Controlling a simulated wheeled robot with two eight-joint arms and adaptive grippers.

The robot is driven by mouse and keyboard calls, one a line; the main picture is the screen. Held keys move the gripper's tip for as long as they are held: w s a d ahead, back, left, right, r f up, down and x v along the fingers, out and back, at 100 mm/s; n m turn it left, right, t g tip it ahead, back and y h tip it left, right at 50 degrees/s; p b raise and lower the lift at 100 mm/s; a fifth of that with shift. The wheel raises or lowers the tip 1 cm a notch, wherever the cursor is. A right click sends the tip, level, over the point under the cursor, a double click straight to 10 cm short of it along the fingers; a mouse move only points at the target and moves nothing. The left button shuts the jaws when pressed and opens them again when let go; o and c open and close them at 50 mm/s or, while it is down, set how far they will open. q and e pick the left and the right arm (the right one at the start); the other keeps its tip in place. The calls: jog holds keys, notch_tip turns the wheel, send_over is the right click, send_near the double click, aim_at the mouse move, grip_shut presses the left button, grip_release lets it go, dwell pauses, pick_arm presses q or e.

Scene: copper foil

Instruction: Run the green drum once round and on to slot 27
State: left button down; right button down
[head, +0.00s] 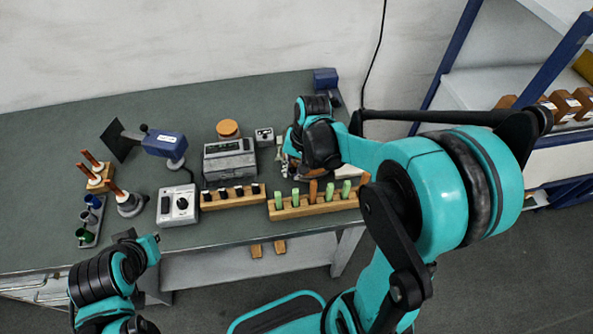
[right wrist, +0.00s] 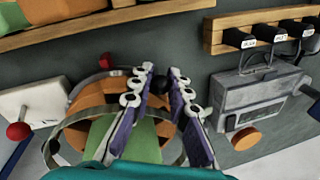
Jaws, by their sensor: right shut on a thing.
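The drum stands at the right of the bench, mostly hidden by my right arm in the head view. In the right wrist view its green part (right wrist: 142,142) shows below the fingers, with orange-brown parts (right wrist: 88,103) and a metal band around it. My right gripper (right wrist: 161,84) is over the drum, its two purple-and-white fingers close around a small dark knob (right wrist: 161,81). Its wrist also shows in the head view (head: 318,140). No slot numbers can be read. My left arm is at the lower left of the head view; its fingers do not show.
A wooden rack with green and orange pegs (head: 290,211) stands in front of the drum. A grey instrument (head: 230,146) is to its left. A white box with a red-ball lever (right wrist: 18,130) is beside the drum. Open bench lies at the back left.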

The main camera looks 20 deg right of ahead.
jog(key=w+a+m, duration=0.1)
jog(key=w+m, duration=0.1)
jog(key=shift+a+m, duration=0.15)
jog(key=shift+m, duration=0.25)
jog(key=w+m, duration=0.2)
jog(key=shift+w+a+m+t+h, duration=0.15)
jog(key=shift+a+m+t+h, duration=0.15)
jog(key=shift+t+h, duration=0.1)
jog(key=shift+w+m, duration=0.95)
jog(key=shift+m, duration=0.25)
jog(key=shift+w+d+m+h, duration=0.1)
jog(key=shift+w+m+h, duration=0.3)
jog(key=shift+w+m, duration=0.6)
jog(key=c, duration=1.7)
grip_release()
